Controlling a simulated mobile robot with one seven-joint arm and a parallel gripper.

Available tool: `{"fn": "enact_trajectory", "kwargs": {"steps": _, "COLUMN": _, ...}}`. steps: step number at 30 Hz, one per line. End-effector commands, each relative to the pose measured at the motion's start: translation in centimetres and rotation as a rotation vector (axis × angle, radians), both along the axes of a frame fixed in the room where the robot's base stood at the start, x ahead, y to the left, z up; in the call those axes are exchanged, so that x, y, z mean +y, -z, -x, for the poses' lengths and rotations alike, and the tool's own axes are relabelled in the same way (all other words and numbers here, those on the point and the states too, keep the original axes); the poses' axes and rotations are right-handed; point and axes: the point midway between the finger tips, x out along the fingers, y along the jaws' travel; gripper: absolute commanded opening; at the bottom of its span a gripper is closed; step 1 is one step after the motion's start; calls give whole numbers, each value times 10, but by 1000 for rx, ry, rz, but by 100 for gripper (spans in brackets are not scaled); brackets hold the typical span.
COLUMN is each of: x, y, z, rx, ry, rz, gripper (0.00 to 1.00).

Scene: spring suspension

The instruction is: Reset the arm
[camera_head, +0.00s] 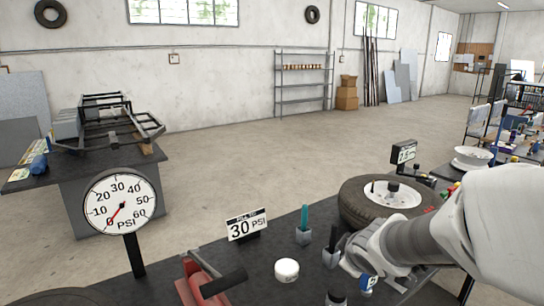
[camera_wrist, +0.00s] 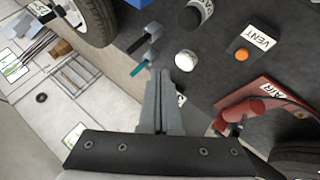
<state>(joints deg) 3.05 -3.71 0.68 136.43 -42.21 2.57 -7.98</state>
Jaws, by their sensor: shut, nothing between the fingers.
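My gripper (camera_wrist: 160,74) shows in the wrist view with its two grey fingers together and nothing between them. It is over the black bench top (camera_wrist: 205,85). A white round cap (camera_wrist: 186,60) lies just beyond the fingertips to the right, and a teal stick (camera_wrist: 138,69) in a grey holder is just to their left; I see no contact with either. In the head view my grey wrist reaches in from the right, in front of the tyre; the fingertips cannot be made out there.
A tyre with a white rim (camera_head: 392,194) lies on the bench. A pressure gauge (camera_head: 121,204), a 30 PSI sign (camera_head: 246,226) and a red air tool (camera_head: 205,281) stand nearby. An orange vent button (camera_wrist: 243,55) is at right in the wrist view.

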Motion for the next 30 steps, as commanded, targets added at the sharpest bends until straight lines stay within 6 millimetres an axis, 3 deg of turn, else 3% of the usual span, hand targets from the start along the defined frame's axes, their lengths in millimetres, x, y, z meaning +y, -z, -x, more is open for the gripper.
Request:
{"fn": "enact_trajectory", "kwargs": {"steps": 3, "x": -12, "y": -24, "z": 26, "rx": 3, "ry": 143, "rz": -48, "gripper": 0}}
{"fn": "enact_trajectory", "kwargs": {"steps": 10, "x": -20, "y": -50, "z": 88, "rx": 49, "ry": 382, "rz": -188, "gripper": 0}}
{"fn": "enact_trajectory", "kwargs": {"steps": 21, "x": 10, "y": -64, "z": 189, "rx": 194, "ry": 612, "rz": -471, "gripper": 0}}
{"fn": "enact_trajectory", "kwargs": {"steps": 25, "x": 20, "y": -64, "z": 209, "rx": 236, "ry": 637, "rz": -529, "gripper": 0}}
{"fn": "enact_trajectory", "kwargs": {"steps": 30, "x": 26, "y": -63, "z": 217, "rx": 257, "ry": 648, "rz": -555, "gripper": 0}}
